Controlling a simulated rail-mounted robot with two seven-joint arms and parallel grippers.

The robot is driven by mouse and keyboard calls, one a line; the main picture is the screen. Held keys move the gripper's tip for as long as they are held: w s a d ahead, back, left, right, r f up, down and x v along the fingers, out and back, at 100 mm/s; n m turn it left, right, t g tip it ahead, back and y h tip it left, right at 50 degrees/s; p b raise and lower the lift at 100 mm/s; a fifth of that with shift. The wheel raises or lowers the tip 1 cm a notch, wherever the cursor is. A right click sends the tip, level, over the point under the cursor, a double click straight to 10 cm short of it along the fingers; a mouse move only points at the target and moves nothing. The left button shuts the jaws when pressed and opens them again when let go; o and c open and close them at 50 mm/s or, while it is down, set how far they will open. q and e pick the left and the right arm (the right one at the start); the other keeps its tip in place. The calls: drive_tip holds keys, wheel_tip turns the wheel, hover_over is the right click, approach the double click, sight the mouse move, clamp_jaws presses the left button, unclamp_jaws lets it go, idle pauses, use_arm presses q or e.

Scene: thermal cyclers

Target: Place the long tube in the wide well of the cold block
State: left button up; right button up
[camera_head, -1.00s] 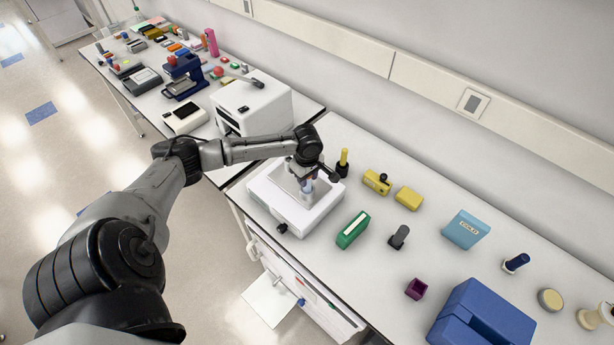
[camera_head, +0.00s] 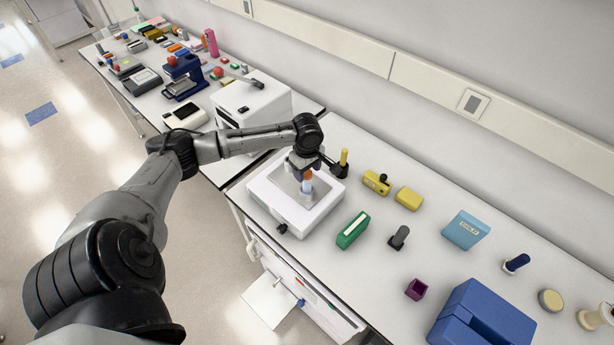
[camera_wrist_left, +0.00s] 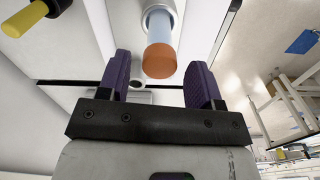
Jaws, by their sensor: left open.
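The long tube (camera_head: 307,186) is light blue with an orange cap and stands upright in the white block with a grey recessed top (camera_head: 269,200). In the left wrist view the tube (camera_wrist_left: 161,28) has its lower end inside a round metallic-rimmed well (camera_wrist_left: 146,14). My left gripper (camera_head: 304,166) is just above the cap in the head view. In the wrist view my left gripper (camera_wrist_left: 158,82) has its two purple fingers apart, with the cap between and beyond their tips, not touching them. My right gripper is not in view.
A yellow-topped black holder (camera_head: 341,168) stands close behind the block. A green box (camera_head: 353,230), a grey-black stand (camera_head: 399,237), a light-blue box labelled COLD (camera_head: 466,230) and a purple cup (camera_head: 416,289) stand to the right. A white machine (camera_head: 265,103) stands to the left.

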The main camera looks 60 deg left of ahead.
use_arm(q)
wheel_tip(320, 180, up, 7)
drive_tip(key=shift+r, duration=0.2)
drive_tip(key=s+d+f+m, duration=0.3)
drive_tip(key=d+f+m, duration=0.2)
drive_tip(key=d, duration=0.2)
drive_tip(key=s+d+f+m+t+h, duration=0.1)
drive_tip(key=s+d+f+m, duration=0.25)
drive_tip(key=d, duration=0.35)
drive_tip(key=s+d+f+m, duration=0.3)
drive_tip(key=d+f+m, duration=0.2)
drive_tip(key=d, duration=0.2)
drive_tip(key=s+d+r+m+t, duration=0.2)
drive_tip(key=s+d+m, duration=0.6)
drive_tip(key=s, duration=0.4)
drive_tip(key=shift+s+m+t+y, duration=0.25)
drive_tip(key=shift+m+t+y, duration=0.05)
drive_tip(key=shift+m+y, duration=0.1)
drive_tip(key=shift+f, duration=0.1)
